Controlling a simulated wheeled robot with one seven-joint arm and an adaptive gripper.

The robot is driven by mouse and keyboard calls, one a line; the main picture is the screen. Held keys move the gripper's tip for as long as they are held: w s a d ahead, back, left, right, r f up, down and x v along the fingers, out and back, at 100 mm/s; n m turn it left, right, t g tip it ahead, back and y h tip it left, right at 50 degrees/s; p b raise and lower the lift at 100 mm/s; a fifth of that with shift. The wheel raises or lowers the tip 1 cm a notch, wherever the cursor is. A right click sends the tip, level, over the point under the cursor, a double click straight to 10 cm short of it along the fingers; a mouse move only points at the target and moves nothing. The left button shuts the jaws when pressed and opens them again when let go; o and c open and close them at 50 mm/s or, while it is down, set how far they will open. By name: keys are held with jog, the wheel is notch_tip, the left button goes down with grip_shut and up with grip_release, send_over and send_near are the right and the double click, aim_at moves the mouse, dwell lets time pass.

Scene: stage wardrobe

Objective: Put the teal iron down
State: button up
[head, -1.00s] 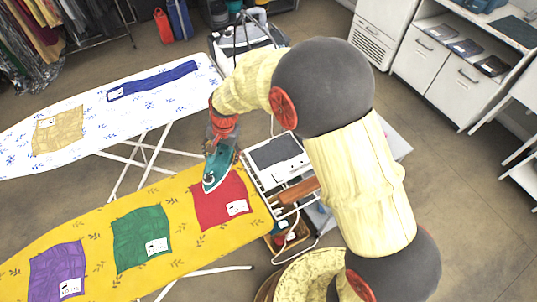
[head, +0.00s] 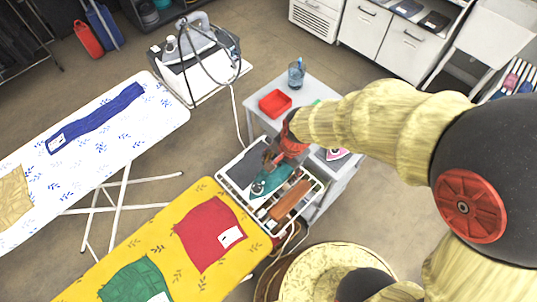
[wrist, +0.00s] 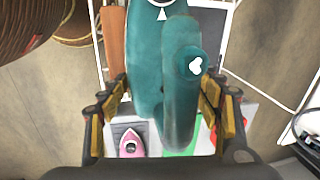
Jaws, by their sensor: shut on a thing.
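The teal iron (head: 264,182) is over the wire rack (head: 262,212) at the end of the yellow ironing board (head: 150,250). My gripper (head: 279,158) is shut on its handle from above. In the wrist view the teal handle (wrist: 180,95) lies between the two fingers of my gripper (wrist: 163,98). The rack holds a dark grey pad (head: 242,166) and a brown wooden bar (head: 291,200), and the iron is between them. I cannot tell whether its sole touches the rack.
A red cloth (head: 208,234) lies on the yellow board. Behind the rack, a grey table (head: 322,92) bears a red tray (head: 275,103) and a blue cup (head: 296,74). A pink iron (wrist: 130,142) is close by. A steam station (head: 195,60) stands farther back.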

jog(key=shift+w+d, duration=0.1)
jog(key=shift+w, duration=0.05)
jog(key=shift+w+a+f+m, duration=0.2)
jog(key=shift+w+m, duration=0.1)
jog(key=w+a+f+b, duration=0.2)
jog(key=w+a+f, duration=0.2)
jog(key=w, duration=0.3)
jog(key=b, duration=0.1)
send_over(261, 156)
jog(key=f, duration=0.5)
jog(key=shift+s+d+f, duration=0.25)
jog(key=shift+s+d, duration=0.15)
notch_tip(261, 156, down, 3)
jog(key=shift+f+b, duration=0.15)
jog(key=shift+b, duration=0.6)
jog(key=o, duration=1.9)
jog(key=shift+f, duration=0.1)
jog(key=shift+o, duration=0.6)
